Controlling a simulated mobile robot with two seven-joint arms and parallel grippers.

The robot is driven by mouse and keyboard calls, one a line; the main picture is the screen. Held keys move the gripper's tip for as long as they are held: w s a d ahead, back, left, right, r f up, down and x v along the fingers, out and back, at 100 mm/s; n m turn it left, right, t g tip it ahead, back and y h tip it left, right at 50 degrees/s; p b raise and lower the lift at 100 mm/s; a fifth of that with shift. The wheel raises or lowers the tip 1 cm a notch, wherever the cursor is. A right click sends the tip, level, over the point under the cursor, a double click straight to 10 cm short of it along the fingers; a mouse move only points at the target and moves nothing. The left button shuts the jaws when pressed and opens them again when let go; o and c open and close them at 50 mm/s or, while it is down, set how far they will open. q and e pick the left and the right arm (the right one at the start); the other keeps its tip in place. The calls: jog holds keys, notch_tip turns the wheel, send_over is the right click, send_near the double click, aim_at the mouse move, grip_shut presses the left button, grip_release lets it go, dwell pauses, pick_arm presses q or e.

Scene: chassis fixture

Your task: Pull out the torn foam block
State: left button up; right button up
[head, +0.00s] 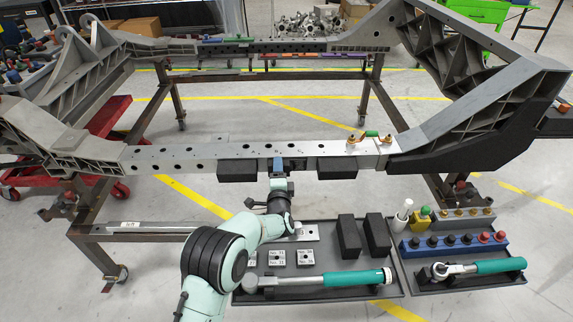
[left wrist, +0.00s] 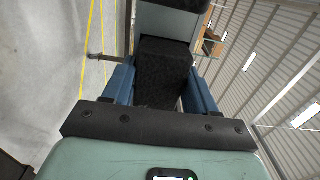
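My left gripper (head: 278,166) reaches up to the underside of the near rail (head: 200,155) in the head view. In the left wrist view its two blue fingers (left wrist: 163,88) flank a black foam block (left wrist: 165,70) that sits against the grey rail. No clear gap shows between the fingers and the block's sides, so the gripper looks shut on it. In the head view the gripper mostly hides this block; tear damage cannot be made out. Two more black foam blocks hang under the rail, one to the left (head: 237,171) and one to the right (head: 337,169). My right gripper is out of view.
A dark tray (head: 390,283) below the rail holds two black blocks (head: 349,237), small metal plates and a teal-handled tool (head: 330,279). A second tray (head: 440,285) holds sockets and a ratchet. A green-handled part (head: 370,136) sits on the rail.

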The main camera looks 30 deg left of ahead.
pick_arm(q)
jog(key=c, duration=0.3)
jog(key=shift+p+v, duration=2.15)
jog(key=shift+v, duration=1.1)
jog(key=shift+c, duration=0.2)
